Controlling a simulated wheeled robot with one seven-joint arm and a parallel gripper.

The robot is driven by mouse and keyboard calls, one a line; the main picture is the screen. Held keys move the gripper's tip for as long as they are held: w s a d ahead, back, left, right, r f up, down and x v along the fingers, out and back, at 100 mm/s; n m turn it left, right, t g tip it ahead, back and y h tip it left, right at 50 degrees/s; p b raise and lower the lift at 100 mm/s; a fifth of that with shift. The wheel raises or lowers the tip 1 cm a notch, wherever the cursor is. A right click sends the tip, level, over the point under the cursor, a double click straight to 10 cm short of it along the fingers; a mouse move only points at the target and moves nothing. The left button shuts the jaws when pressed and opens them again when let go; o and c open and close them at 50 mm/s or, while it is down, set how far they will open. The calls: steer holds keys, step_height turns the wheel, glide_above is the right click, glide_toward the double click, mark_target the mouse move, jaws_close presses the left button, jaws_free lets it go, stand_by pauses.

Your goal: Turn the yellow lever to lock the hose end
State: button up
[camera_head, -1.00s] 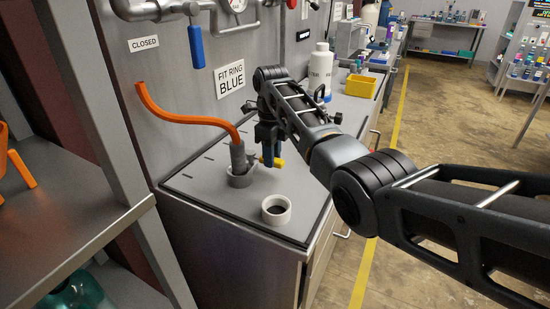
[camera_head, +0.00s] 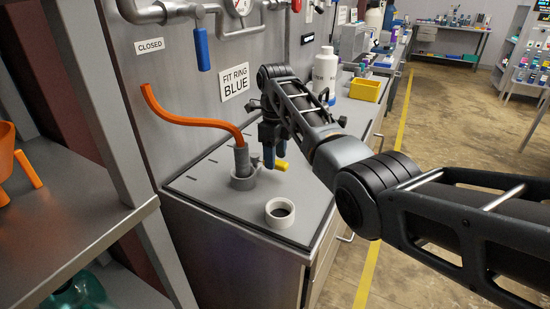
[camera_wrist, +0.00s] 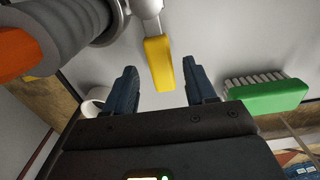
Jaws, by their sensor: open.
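The orange hose (camera_head: 190,121) ends in a grey ribbed sleeve (camera_head: 242,158), which stands in a round grey collar (camera_head: 243,182) on the bench. The yellow lever (camera_head: 281,165) sticks out to the right of the sleeve. In the wrist view, the lever (camera_wrist: 159,62) hangs from a pale metal arm beside the sleeve (camera_wrist: 80,22). My gripper (camera_head: 269,157) is at the lever, fingers pointing down. In the wrist view, my gripper (camera_wrist: 159,72) is open, with the lever's yellow end between its blue fingers and a gap on both sides.
A white ring (camera_head: 280,212) sits on the bench in front of the collar. A green brush (camera_wrist: 268,98) lies right of the fingers in the wrist view. A white bottle (camera_head: 326,72) and yellow bin (camera_head: 365,89) stand farther back. Pipes and a blue handle (camera_head: 202,48) are above.

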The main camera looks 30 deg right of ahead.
step_height(320, 180, up, 7)
steer(key=shift+f+b, duration=0.15)
steer(key=shift+b, duration=0.3)
stand_by(0.3)
